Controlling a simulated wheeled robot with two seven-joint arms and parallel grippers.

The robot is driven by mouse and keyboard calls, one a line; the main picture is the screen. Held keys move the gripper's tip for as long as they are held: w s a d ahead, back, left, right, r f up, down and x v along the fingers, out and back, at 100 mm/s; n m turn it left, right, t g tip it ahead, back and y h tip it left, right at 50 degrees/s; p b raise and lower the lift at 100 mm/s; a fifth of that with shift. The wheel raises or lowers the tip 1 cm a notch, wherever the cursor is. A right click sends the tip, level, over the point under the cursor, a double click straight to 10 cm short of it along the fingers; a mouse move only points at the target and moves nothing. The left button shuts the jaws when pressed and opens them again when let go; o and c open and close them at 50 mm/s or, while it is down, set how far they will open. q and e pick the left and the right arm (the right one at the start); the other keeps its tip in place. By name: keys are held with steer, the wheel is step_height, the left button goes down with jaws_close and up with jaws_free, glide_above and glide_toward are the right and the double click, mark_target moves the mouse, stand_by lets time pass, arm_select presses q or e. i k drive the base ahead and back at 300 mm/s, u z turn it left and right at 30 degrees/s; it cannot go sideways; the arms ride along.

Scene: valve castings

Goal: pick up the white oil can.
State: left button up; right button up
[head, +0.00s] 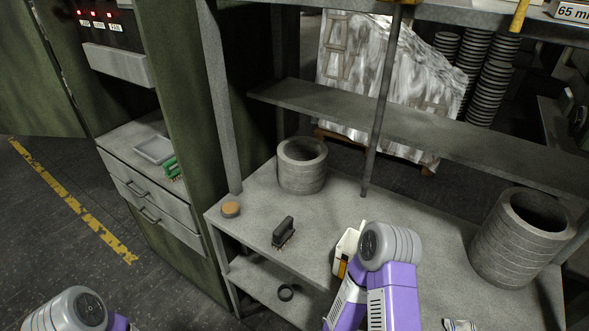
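A white object with an orange and dark patch, which looks like the white oil can (344,246), stands on the grey workbench (330,205) near its front middle. My purple and grey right arm is in front of it and hides its right and lower parts. I cannot tell whether the arm touches it. My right gripper does not show. Only a rounded joint of my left arm shows at the bottom left corner, and my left gripper is out of view.
A dark brush-like block (284,232), a round tan-topped piece (230,209) and a grey cylinder (302,165) stand on the bench's left half. A larger hollow cylinder (508,245) stands at the right. A shelf (420,136) crosses behind.

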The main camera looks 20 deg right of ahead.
mark_target(347, 248)
steer(key=u, duration=0.8)
steer(key=k, duration=0.1)
steer(key=z, duration=1.3)
